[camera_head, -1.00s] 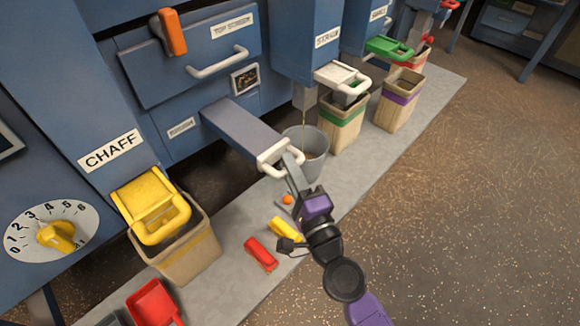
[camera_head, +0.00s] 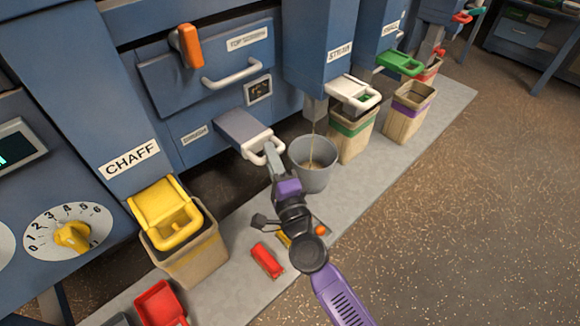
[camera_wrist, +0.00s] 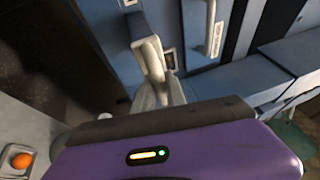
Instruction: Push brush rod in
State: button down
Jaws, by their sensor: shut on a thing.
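The brush rod (camera_head: 240,126) is a grey-blue bar with a white loop handle (camera_head: 262,147) on its outer end. It sticks out a short way from the blue machine front, below the top screen drawer. My gripper (camera_head: 272,160) is at the handle and shut on it; the fingertips are small in the head view. In the wrist view the white handle (camera_wrist: 152,60) stands just beyond my gripper (camera_wrist: 165,95), with the bar running back to the machine. The purple wrist body hides part of the grip.
A grey bucket (camera_head: 313,178) stands close to the right of the handle. A yellow chaff chute (camera_head: 165,212) and its bin (camera_head: 192,262) are at the left. A red object (camera_head: 267,261) lies on the grey floor strip below. The brown floor at right is clear.

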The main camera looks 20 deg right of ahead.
aim_at(246, 153)
jog(key=w+a, duration=0.1)
jog(key=w, duration=0.3)
jog(key=w+a, duration=0.1)
jog(key=w, duration=0.3)
jog(key=w+a, duration=0.2)
jog(key=w, duration=0.2)
jog(key=shift+w+b, duration=0.15)
jog(key=shift+b, duration=0.25)
jog(key=c, duration=1.4)
grip_release()
jog(key=shift+o, duration=0.2)
jog(key=shift+s+a+f+p, duration=0.1)
jog(key=shift+s+f+p, duration=0.1)
jog(key=shift+s, duration=1.05)
jog(key=shift+s+a+f+p, duration=0.1)
jog(key=shift+s+f+p, duration=0.15)
jog(key=shift+s, duration=1.05)
jog(key=shift+s+a+f+p, duration=0.1)
jog(key=shift+s+f+p, duration=0.1)
jog(key=shift+s, duration=1.05)
